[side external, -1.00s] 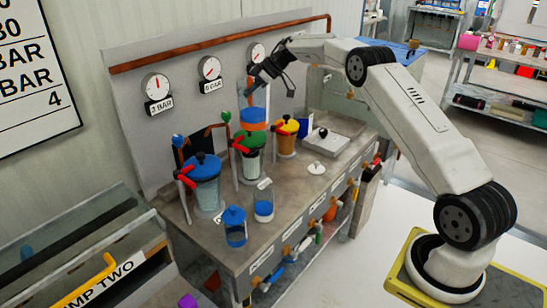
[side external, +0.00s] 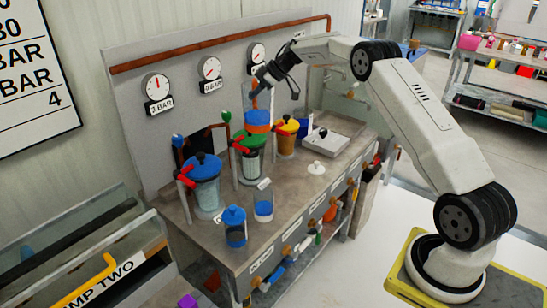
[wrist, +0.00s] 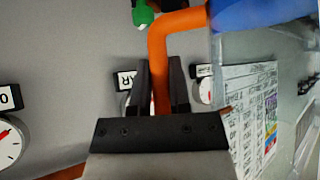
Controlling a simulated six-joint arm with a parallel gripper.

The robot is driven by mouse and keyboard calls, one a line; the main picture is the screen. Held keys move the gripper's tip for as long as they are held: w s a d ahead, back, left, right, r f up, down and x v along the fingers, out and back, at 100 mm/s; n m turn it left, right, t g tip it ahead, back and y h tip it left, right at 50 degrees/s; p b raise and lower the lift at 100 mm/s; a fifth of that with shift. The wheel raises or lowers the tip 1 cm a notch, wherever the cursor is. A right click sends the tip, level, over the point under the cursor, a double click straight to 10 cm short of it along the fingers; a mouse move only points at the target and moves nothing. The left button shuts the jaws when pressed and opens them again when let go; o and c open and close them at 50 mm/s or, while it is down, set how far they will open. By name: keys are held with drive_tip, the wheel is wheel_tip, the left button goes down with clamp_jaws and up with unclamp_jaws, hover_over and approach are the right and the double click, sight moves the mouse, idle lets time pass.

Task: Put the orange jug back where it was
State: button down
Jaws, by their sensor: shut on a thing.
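The orange jug (side external: 257,116) is a clear vessel with blue in its lower part and an orange band at its base. It is upright, behind the green-lidded and yellow-lidded jugs. My gripper (side external: 272,82) is at its upper part. In the wrist view, my gripper (wrist: 162,80) is shut on the jug's orange handle (wrist: 158,50). The jug's blue part (wrist: 255,12) fills the upper right there. The front jugs partly hide its base, so I cannot tell whether it touches the bench.
The green-lidded jug (side external: 249,142) and yellow-lidded jug (side external: 286,143) stand close in front. Gauges and a copper pipe line the back panel.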

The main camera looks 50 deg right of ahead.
drive_tip(key=s+d+f+m+t+h, duration=0.1)
drive_tip(key=s+f, duration=0.4)
drive_tip(key=s, duration=0.7)
drive_tip(key=s+d+f+m+h, duration=0.1)
drive_tip(key=s+f+m, duration=0.3)
drive_tip(key=s, duration=0.8)
drive_tip(key=shift+s+f+t+h, duration=0.3)
drive_tip(key=shift+f+t+h, duration=0.15)
drive_tip(key=shift+h, duration=0.35)
drive_tip(key=shift+w+d, duration=0.1)
drive_tip(key=shift+w, duration=0.05)
drive_tip(key=w+d+f, duration=0.5)
drive_tip(key=w+f, duration=0.4)
drive_tip(key=w, duration=0.3)
drive_tip(key=shift+d+f, duration=0.2)
drive_tip(key=shift+d, duration=0.15)
drive_tip(key=shift+w+f, duration=0.1)
drive_tip(key=shift+w+d+f, duration=0.1)
drive_tip(key=shift+w+f, duration=0.05)
drive_tip(key=shift+f, duration=1.55)
